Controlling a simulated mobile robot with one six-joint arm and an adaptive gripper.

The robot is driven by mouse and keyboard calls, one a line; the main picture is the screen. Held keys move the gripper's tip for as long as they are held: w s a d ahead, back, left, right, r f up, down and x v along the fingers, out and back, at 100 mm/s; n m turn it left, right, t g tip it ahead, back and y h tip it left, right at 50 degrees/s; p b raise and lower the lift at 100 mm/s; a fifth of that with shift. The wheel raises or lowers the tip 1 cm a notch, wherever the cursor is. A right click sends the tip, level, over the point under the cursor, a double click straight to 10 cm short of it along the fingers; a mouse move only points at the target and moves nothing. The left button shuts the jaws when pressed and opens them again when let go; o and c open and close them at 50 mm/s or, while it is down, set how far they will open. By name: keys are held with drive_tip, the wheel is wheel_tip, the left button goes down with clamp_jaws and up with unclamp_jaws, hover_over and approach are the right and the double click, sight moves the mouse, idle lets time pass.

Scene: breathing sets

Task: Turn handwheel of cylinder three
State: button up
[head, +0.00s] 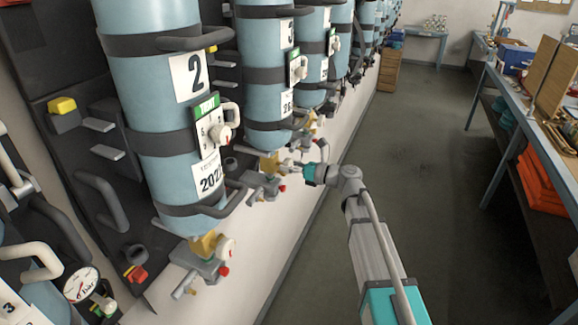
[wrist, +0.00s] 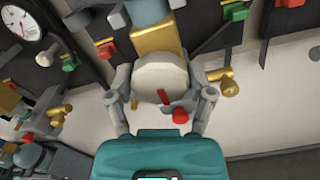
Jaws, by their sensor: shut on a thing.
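Cylinder three (head: 262,65) is the light-blue tank behind the one labelled 2; its upper label is partly cut off by the angle and looks like a 3. Below it is a brass valve (head: 270,163), which also shows in the wrist view (wrist: 155,38). The pale round handwheel (wrist: 158,72) with a red mark sits on the front of this valve. My gripper (head: 293,169) reaches the valve from the right. In the wrist view its two grey fingers (wrist: 160,88) are shut on the handwheel, one on each side.
Cylinder two (head: 155,80) stands nearer, with its own valve and white handwheel (head: 226,247) below. A red knob (wrist: 180,115) and a brass fitting (wrist: 228,86) lie close to my fingers. A workbench (head: 490,85) lines the right; the floor (head: 410,130) between is clear.

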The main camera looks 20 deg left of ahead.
drive_tip(key=shift+n, duration=0.3)
drive_tip(key=n, duration=1.1)
drive_tip(key=shift+n, duration=0.3)
idle(0.5)
drive_tip(key=o, duration=1.1)
drive_tip(key=shift+a, duration=0.1)
drive_tip(key=shift+s, duration=0.1)
drive_tip(key=shift+d, duration=0.2)
drive_tip(key=s+d, duration=0.1)
drive_tip(key=d, duration=1)
drive_tip(key=shift+d, duration=0.3)
